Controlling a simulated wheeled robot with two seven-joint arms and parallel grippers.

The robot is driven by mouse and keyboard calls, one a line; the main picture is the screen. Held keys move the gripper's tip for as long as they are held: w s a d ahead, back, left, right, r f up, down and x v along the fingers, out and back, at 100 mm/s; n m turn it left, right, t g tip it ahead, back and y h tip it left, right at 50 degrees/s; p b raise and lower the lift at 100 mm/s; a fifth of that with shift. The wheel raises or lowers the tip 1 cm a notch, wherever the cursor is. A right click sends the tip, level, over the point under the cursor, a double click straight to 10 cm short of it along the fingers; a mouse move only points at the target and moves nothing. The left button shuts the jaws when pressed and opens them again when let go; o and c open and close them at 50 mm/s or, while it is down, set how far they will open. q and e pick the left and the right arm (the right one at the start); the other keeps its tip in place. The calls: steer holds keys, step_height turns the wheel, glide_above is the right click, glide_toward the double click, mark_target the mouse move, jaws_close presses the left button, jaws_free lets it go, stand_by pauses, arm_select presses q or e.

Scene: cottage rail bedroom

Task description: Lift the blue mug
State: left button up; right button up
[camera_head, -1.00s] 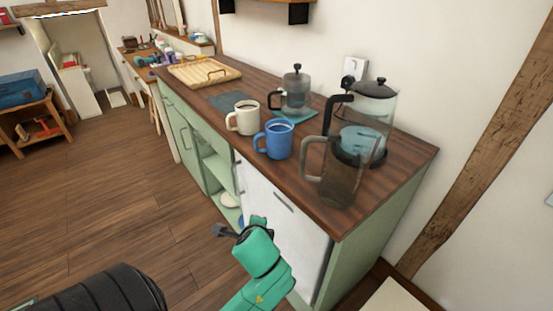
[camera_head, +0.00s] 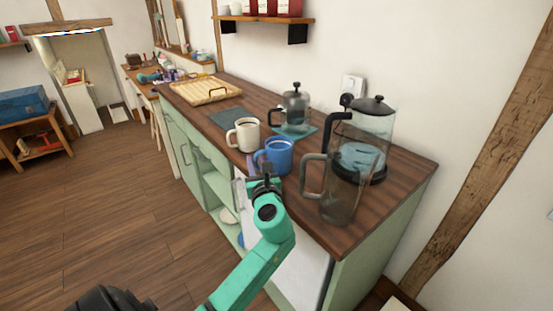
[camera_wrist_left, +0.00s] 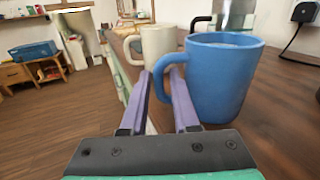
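The blue mug (camera_head: 278,155) stands upright near the front edge of the wooden counter, its handle toward the left. It fills the right half of the left wrist view (camera_wrist_left: 222,82). My left gripper (camera_head: 264,172) is at the counter's front edge, right by the mug's handle side. In the left wrist view its two purple fingers (camera_wrist_left: 161,80) are apart, with the handle (camera_wrist_left: 160,66) showing between their tips. I cannot tell whether they touch it. The fingers look open and hold nothing clearly. My right gripper is not in view.
A cream mug (camera_head: 243,134) stands just left of the blue mug. A glass pitcher (camera_head: 340,190) and a large French press (camera_head: 372,125) stand to its right. A smaller press (camera_head: 295,105) is behind on a teal mat. A wooden tray (camera_head: 205,91) lies farther back.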

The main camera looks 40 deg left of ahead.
arm_select(q)
steer(key=x, duration=0.3)
steer(key=shift+w+a+f, duration=0.15)
steer(key=shift+w+a, duration=0.05)
steer(key=shift+a, duration=0.05)
steer(key=shift+s+d, duration=0.1)
jaws_close()
stand_by(1.0)
